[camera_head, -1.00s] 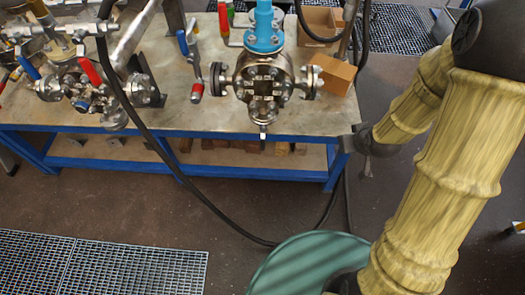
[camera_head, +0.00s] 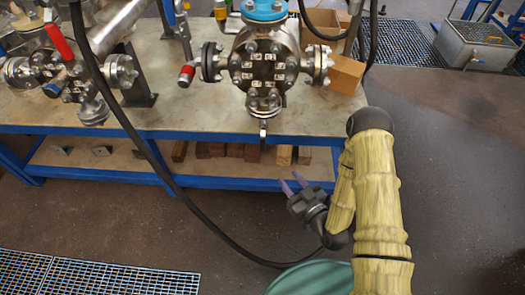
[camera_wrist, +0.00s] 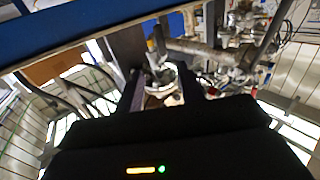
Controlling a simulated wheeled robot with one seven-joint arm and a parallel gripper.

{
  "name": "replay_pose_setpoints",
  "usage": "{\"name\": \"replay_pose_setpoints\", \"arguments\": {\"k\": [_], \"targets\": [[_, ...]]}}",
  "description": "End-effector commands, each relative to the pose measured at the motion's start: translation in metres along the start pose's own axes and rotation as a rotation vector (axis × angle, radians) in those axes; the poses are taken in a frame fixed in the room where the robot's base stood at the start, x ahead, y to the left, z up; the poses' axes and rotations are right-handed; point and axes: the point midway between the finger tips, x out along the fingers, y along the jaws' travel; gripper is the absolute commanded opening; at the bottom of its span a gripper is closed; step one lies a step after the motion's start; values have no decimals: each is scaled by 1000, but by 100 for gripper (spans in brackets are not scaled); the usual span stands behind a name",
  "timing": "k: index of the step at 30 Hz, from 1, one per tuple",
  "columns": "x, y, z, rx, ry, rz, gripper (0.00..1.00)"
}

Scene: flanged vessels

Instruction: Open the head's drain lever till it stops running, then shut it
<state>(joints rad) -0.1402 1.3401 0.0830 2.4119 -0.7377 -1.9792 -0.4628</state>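A flanged steel vessel head (camera_head: 264,62) with a bolted front plate, side flanges and a blue collar (camera_head: 263,10) stands at the bench's front edge. A small, thin lever-like piece (camera_head: 263,130) hangs below its lower flange, at the bench edge; I cannot tell for sure that it is the drain lever. No running liquid can be made out. My gripper (camera_head: 291,182) is below and in front of the bench top, right of that piece and apart from it. Its two fingers are spread and empty. In the wrist view, blurred metal fittings (camera_wrist: 160,80) show between the fingers.
A red-tipped valve handle (camera_head: 186,75) is left of the head. Another flanged assembly (camera_head: 75,75) stands further left. A black hose (camera_head: 135,125) crosses the bench front. Cardboard boxes (camera_head: 346,73) sit at right; wood blocks (camera_head: 235,151) lie on the lower shelf.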

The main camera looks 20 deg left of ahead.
Motion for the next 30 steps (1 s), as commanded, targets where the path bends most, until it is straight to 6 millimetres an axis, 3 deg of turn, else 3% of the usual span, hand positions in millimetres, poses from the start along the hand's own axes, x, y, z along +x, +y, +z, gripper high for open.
{"name": "replay_pose_setpoints", "arguments": {"k": [14, 20, 30], "targets": [[4, 0, 0, 2, 16, 3, 38], [27, -1, -1, 1, 18, 2, 38], [87, 0, -2, 1, 18, 2, 38]]}}
